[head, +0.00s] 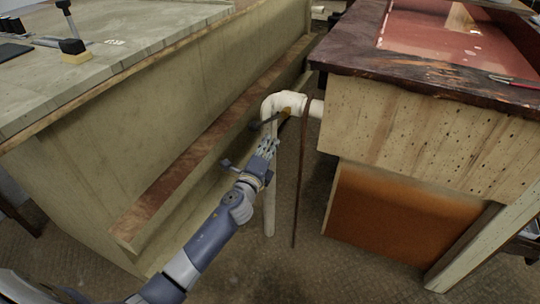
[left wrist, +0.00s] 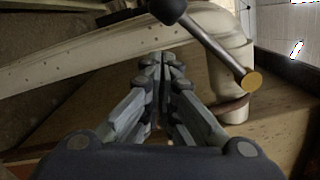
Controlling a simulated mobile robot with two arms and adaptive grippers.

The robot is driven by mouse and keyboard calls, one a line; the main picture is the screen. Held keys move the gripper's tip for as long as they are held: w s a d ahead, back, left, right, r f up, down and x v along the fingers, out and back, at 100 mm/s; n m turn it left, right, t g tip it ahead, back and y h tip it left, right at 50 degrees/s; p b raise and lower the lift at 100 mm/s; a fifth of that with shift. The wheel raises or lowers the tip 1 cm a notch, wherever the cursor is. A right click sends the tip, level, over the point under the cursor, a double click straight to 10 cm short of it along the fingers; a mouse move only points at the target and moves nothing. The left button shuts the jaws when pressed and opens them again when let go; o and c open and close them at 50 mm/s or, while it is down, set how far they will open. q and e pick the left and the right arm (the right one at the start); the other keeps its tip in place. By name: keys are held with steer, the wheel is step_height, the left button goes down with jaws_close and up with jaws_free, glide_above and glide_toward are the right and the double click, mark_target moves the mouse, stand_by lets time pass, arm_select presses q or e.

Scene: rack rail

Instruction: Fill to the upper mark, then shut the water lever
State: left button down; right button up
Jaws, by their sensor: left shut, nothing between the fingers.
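The water lever (head: 268,121) is a thin dark rod on the white pipe (head: 290,100), left of the wooden tank-like unit. In the left wrist view the lever (left wrist: 212,45) slants from a black knob at the top down to a brass-coloured end by the pipe (left wrist: 236,60). My left gripper (head: 268,146) is shut and empty, just below the lever. In the wrist view its fingertips (left wrist: 163,58) are together, below and left of the rod, and look apart from it. I cannot make out an upper mark or a water level. My right gripper is out of view.
A long pale bench (head: 200,70) with a wooden ledge (head: 190,165) runs along the left. The unit (head: 400,130) with a red-surfaced top (head: 440,40) stands at the right. A thin brown strip (head: 301,170) hangs beside the pipe. Floor shows between bench and unit.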

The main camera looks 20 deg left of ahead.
arm_select(q)
steer(key=shift+w+a+r, duration=0.1)
steer(key=shift+a+r, duration=0.15)
steer(key=shift+a, duration=0.3)
steer(key=shift+w+a+r, duration=0.1)
steer(key=shift+a+r, duration=0.1)
steer(key=shift+a, duration=0.35)
steer(key=shift+s, duration=0.1)
steer(key=shift+a+r+m+p, duration=0.3)
steer(key=shift+a+r+p, duration=0.1)
steer(key=shift+a, duration=0.2)
steer(key=shift+f, duration=0.1)
